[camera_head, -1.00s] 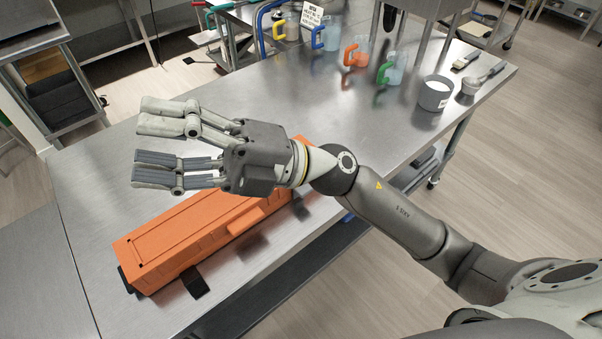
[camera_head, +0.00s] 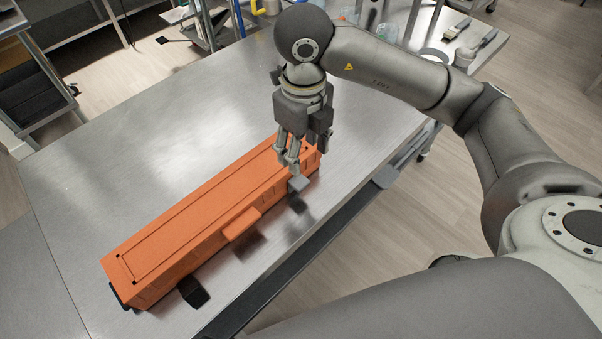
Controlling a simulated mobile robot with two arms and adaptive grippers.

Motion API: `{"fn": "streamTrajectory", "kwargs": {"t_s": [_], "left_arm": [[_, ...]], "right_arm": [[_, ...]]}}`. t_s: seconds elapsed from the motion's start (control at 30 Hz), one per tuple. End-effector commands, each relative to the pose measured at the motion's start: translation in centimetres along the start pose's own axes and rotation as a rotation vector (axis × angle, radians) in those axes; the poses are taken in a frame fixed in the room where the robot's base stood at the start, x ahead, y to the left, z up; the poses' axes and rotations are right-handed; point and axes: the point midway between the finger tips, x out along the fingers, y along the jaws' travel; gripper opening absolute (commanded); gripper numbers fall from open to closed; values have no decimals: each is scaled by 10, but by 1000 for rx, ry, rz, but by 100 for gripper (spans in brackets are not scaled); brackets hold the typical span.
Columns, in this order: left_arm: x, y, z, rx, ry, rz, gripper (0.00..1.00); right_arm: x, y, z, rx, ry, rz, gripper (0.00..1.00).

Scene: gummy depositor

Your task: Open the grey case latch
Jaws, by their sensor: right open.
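The long orange case (camera_head: 190,220) lies closed and diagonal on the steel table. My right gripper (camera_head: 297,165) points down at the case's far right end, with its fingers open over the lid and front edge there. A small grey flat piece (camera_head: 298,184) shows at the fingertips by the case's front side; I cannot tell whether it is a latch or a finger pad. A dark latch-like flap (camera_head: 193,291) sticks out at the near left end of the front side. The fingers partly hide the case's far end. My left gripper is not in view.
The steel table (camera_head: 110,190) is clear left of and behind the case. Its front edge runs close to the case's front side. Jugs (camera_head: 386,33), a brush (camera_head: 459,27) and a scoop (camera_head: 484,40) stand or lie at the far right, partly behind my arm.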

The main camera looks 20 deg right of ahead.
Motion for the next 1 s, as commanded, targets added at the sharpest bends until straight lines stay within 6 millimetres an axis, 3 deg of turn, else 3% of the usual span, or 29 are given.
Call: {"fn": "streamTrajectory", "kwargs": {"t_s": [0.5,0.93,1.0], "left_arm": [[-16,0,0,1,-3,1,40],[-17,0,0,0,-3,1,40],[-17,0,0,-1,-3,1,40]], "right_arm": [[86,2,-1,-3,5,6,54],[99,2,-1,-5,1,5,54],[99,2,-1,-5,1,5,46]]}}
